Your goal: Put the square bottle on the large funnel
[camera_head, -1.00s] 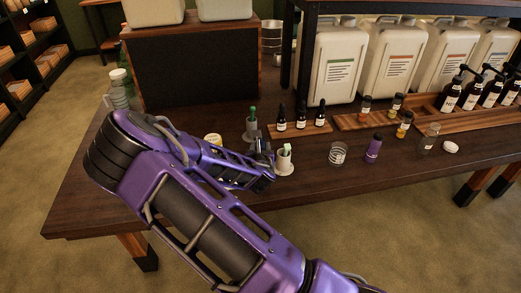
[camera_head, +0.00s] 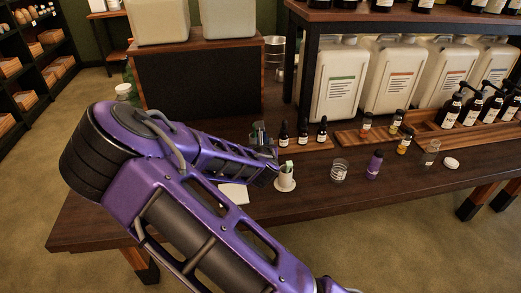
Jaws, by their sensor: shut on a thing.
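My gripper (camera_head: 268,160) is at the end of my purple arm, above the table near its middle. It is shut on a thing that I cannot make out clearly. A small grey-green shape (camera_head: 258,131) shows just above the fingers; I cannot tell whether it is held or stands behind. I cannot pick out the square bottle or the large funnel with certainty; my arm covers much of the table's left half. A small clear bottle (camera_head: 431,153) stands upright at the right, apart from my gripper.
Dropper bottles (camera_head: 303,136) stand behind. The table's (camera_head: 340,205) front strip is clear.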

